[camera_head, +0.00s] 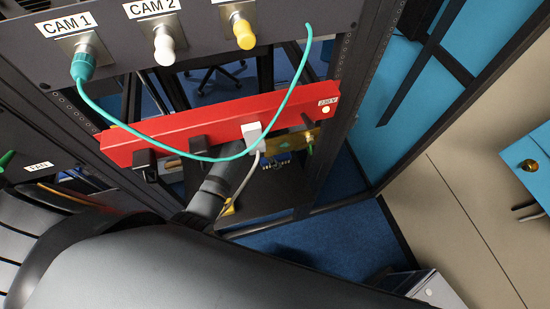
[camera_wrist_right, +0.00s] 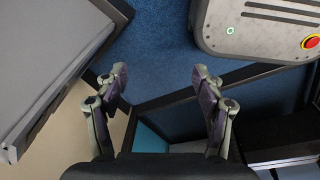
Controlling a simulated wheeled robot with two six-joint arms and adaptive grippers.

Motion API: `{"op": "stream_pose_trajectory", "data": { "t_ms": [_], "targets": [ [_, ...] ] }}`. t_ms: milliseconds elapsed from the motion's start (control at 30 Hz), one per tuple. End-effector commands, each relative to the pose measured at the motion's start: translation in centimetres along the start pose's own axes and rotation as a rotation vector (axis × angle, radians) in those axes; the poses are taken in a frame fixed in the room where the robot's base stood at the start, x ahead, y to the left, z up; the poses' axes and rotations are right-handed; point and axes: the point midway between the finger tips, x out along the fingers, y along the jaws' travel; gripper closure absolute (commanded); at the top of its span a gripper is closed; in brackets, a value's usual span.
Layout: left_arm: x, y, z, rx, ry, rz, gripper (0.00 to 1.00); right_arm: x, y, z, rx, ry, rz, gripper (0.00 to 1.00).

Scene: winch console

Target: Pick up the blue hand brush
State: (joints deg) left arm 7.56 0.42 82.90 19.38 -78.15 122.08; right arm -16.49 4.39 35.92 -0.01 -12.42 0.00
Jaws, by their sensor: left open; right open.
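I cannot clearly make out the blue hand brush. A small blue patch (camera_head: 281,163) shows below the red bar in the head view, too small and too covered to identify. My left gripper (camera_head: 238,172) is largely hidden at the end of my dark arm, just below the red bar and close to the white plug. My right gripper (camera_wrist_right: 160,82) is open and empty in the right wrist view, its two fingers wide apart above the floor.
The red power bar (camera_head: 180,130) crosses the rack. A teal cable (camera_head: 120,128) hangs in front of it from the camera panel (camera_head: 120,65). A white plug (camera_head: 252,132) sits in the bar. Blue carpet (camera_head: 300,243) lies clear below. A grey box (camera_wrist_right: 45,60) stands left in the wrist view.

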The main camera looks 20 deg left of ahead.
Motion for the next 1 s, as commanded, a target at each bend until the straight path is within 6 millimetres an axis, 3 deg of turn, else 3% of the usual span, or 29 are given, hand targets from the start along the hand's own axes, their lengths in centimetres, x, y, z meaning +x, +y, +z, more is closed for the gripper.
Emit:
{"op": "stream_pose_trajectory", "data": {
  "t_ms": [100, 267, 1000],
  "targets": [
    [1.3, 0.0, 0.0, 0.0, 0.0, 0.001, 0.32, 0.1, 0.1, 1.0, -0.002, -0.016, 0.002, 0.31],
    [1.6, 0.0, 0.0, 0.0, 0.0, 0.002, 0.32, 0.0, 0.4, 1.9, -0.003, -0.03, 0.005, 0.31],
    [2.0, 0.1, -0.2, 0.001, 0.0, 0.002, 0.32, -0.5, 0.3, 1.3, -0.002, -0.021, 0.003, 0.31]
  ]
}}
